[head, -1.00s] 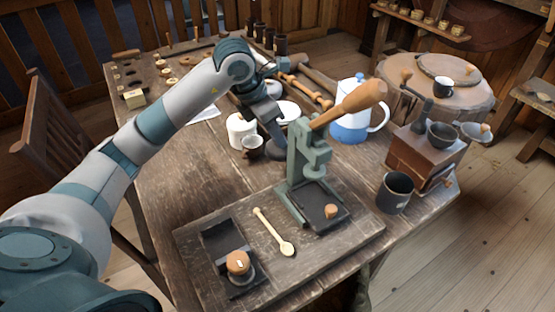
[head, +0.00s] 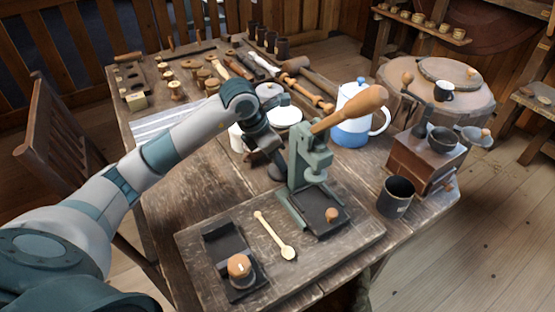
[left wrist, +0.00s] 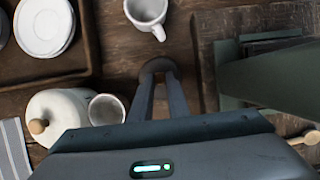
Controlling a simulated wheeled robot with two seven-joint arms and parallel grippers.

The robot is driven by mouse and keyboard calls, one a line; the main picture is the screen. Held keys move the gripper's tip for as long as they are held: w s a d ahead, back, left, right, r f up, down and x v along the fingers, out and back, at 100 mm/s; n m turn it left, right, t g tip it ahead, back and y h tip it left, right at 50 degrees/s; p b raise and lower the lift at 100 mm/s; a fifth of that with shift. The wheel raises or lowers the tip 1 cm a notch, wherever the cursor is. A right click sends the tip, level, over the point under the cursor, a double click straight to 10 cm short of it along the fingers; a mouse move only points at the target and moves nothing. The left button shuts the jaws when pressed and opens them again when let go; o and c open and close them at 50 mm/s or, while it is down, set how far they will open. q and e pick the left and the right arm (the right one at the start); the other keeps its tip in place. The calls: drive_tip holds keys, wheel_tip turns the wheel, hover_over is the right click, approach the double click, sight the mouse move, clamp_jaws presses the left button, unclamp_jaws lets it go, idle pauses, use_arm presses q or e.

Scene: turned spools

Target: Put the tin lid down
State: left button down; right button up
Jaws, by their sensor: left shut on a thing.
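My left gripper (head: 279,163) points down over the table, to the left of the green lever press (head: 308,165). It is shut on a small dark round thing (head: 277,174), which seems to be the tin lid. In the left wrist view the dark round thing (left wrist: 158,66) shows at the tips of the closed fingers (left wrist: 160,85). It is low, close above or at the tabletop; I cannot tell whether it touches. The fingers hide part of it. My right gripper is not in view.
Near the fingers stand a white pot with a wooden knob (left wrist: 60,112), a white cup (left wrist: 106,109) and another white cup (left wrist: 147,10). White plates (left wrist: 43,25) lie on a wooden tray. A blue and white pot (head: 350,130) is behind the press. Bare tabletop (head: 190,185) lies front left.

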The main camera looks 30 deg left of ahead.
use_arm(q)
drive_tip(key=shift+f, duration=0.15)
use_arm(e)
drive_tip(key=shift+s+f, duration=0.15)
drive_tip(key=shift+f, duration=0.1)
use_arm(q)
drive_tip(key=shift+f, duration=0.1)
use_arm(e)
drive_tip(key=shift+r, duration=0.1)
use_arm(q)
drive_tip(key=c, duration=1.7)
unclamp_jaws()
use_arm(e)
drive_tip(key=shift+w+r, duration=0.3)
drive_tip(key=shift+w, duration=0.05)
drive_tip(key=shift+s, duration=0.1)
